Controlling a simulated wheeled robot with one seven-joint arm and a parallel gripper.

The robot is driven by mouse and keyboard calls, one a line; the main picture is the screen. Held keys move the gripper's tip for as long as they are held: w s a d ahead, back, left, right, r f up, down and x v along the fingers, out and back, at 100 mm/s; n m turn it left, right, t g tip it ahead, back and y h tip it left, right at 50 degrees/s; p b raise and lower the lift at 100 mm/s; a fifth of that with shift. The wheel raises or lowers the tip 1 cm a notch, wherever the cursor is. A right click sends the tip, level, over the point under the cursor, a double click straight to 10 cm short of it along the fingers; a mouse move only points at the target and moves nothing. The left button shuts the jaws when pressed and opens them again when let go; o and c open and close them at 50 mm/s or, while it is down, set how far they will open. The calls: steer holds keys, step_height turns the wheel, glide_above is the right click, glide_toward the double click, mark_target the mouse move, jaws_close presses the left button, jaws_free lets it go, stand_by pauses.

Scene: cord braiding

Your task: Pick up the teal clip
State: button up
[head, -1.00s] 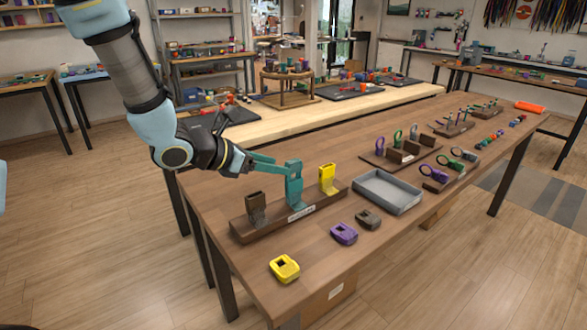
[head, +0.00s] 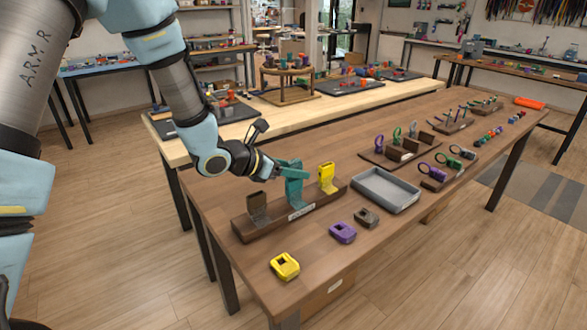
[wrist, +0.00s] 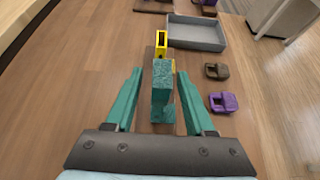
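The teal clip (wrist: 162,92) stands upright in a wooden holder (head: 246,229), between a brown clip (head: 257,209) on the left and a yellow clip (head: 327,177) on the right. It also shows in the head view (head: 294,192). My gripper (wrist: 157,76) has teal fingers, spread wide. In the wrist view one finger is on each side of the teal clip, with a gap on both sides. In the head view the fingers reach the clip's upper part. The brown clip is out of the wrist view.
A grey tray (head: 386,190) lies right of the holder. Loose yellow (head: 285,266), purple (head: 342,232) and dark brown (head: 367,217) clips lie along the front of the table. Racks of rings (head: 402,150) stand farther back. The table between the loose clips is bare.

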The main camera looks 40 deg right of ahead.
jaws_close()
stand_by(0.5)
